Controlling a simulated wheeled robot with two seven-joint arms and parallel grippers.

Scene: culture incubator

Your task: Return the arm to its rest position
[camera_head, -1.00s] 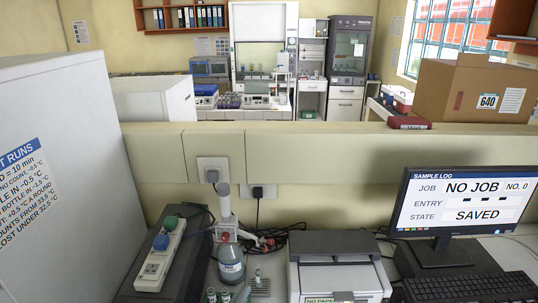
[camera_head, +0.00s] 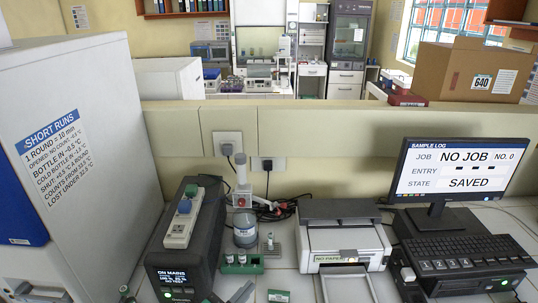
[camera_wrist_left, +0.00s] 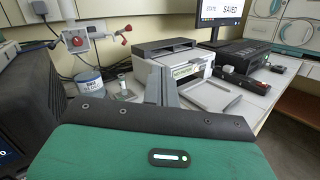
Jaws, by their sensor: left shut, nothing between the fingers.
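My left gripper (camera_head: 241,292) shows only in part at the bottom edge of the head view, over the front of the desk. Its grey fingers (camera_wrist_left: 164,86) also show in the left wrist view, beyond my green and black wrist cover. They are shut together and hold nothing. In that view the printer and bottle stand beyond the fingers. Most of my left arm is out of frame in the head view. My right gripper is in neither view.
A bottle (camera_head: 245,230) and a green rack (camera_head: 242,265) with small vials stand left of the printer (camera_head: 344,240). A dark power unit (camera_head: 199,248) and a white cabinet (camera_head: 70,130) are further left. The monitor (camera_head: 452,172) and keyboard (camera_head: 455,238) are right.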

